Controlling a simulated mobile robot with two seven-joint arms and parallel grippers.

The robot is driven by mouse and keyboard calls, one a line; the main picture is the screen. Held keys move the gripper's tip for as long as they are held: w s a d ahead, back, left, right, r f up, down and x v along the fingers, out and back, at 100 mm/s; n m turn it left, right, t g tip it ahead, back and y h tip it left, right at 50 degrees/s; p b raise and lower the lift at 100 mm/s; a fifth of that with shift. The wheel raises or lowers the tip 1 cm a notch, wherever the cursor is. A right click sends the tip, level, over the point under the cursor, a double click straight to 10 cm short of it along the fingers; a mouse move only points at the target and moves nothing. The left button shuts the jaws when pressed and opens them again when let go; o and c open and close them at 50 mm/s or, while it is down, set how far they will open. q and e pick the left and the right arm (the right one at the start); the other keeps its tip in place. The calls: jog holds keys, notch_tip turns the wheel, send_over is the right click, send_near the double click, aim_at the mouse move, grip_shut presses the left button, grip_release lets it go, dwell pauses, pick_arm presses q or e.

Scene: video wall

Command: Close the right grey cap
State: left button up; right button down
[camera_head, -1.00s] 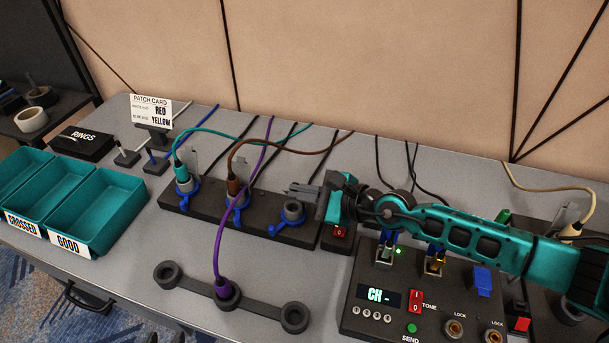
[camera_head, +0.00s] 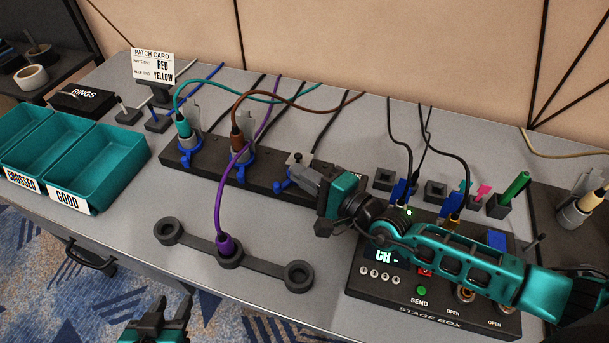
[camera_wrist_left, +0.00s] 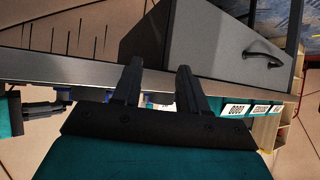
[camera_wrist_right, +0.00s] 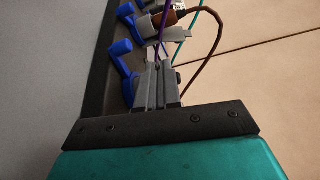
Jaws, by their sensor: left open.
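The black strip (camera_head: 262,180) has three sockets with blue latches. A teal plug fills the left socket and a brown plug the middle one, with grey caps (camera_head: 194,117) (camera_head: 249,127) upright behind them. At the right socket, a pale grey plate, apparently the right grey cap (camera_head: 297,159), shows just behind my right gripper's fingers; its exact angle is hidden. My right gripper (camera_head: 303,174) has its fingers together at that socket, beside its blue latch (camera_wrist_right: 122,68); contact with the cap is unclear. My left gripper (camera_head: 165,312) is open and empty, low before the table.
The stage box (camera_head: 430,310) lies partly under my right arm. A purple cable's plug (camera_head: 226,246) stands in a three-ring holder in front of the strip. Teal trays (camera_head: 95,165) are at left. Grey table between trays and holder is clear.

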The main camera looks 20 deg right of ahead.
jog(key=shift+f+n+b, duration=0.3)
jog(key=shift+f, duration=0.05)
dwell(0.3)
jog(key=c, duration=1.6)
grip_release()
jog(key=shift+s, duration=0.1)
jog(key=v, duration=0.7)
jog(key=shift+s+d, duration=0.15)
jog(key=shift+f, duration=0.1)
